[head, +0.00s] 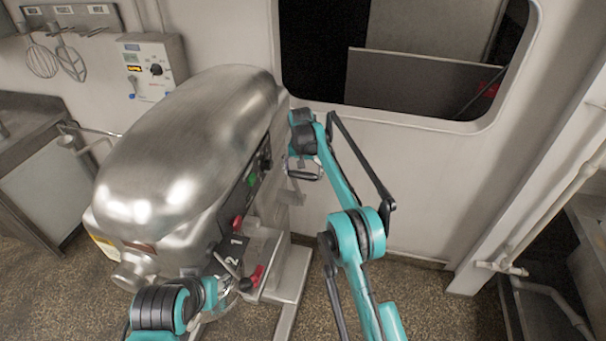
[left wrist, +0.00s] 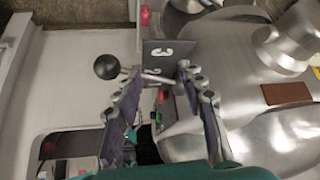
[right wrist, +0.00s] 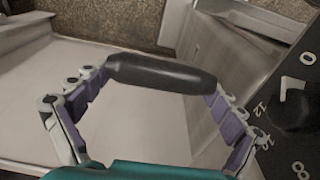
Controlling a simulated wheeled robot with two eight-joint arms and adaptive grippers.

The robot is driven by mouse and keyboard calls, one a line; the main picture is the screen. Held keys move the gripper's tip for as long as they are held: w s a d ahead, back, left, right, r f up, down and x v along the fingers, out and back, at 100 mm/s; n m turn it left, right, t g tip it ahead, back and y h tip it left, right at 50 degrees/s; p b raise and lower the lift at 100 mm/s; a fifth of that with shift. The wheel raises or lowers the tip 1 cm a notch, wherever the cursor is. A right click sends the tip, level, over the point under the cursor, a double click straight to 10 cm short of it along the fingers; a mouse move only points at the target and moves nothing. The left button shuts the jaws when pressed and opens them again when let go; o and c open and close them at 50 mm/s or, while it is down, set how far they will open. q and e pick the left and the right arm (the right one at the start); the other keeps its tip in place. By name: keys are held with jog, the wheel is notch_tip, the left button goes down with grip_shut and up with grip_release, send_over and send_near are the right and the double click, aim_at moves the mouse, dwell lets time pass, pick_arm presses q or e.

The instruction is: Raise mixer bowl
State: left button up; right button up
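The silver mixer (head: 185,150) stands at the left of the head view. Its bowl is mostly hidden under the mixer head and my left arm. In the right wrist view a dark cylindrical handle (right wrist: 160,73) lies across the front of my right gripper (right wrist: 160,80). The fingers are spread wide, one near each end of the handle; contact cannot be told. In the head view this gripper (head: 304,172) is at the mixer's right side. My left gripper (left wrist: 160,72) is open beside the numbered plate (left wrist: 165,55). A black ball-knob lever (left wrist: 107,66) reaches toward its fingertips.
Red knobs (head: 257,275) sit on the mixer's side near the numbered plate. A control box (head: 152,68) and hanging whisks (head: 55,58) are on the back wall. A dark window opening (head: 400,60) is behind my right arm.

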dwell(0.3)
jog(key=r, duration=0.7)
jog(key=shift+s+r, duration=0.15)
jog(key=shift+s, duration=0.2)
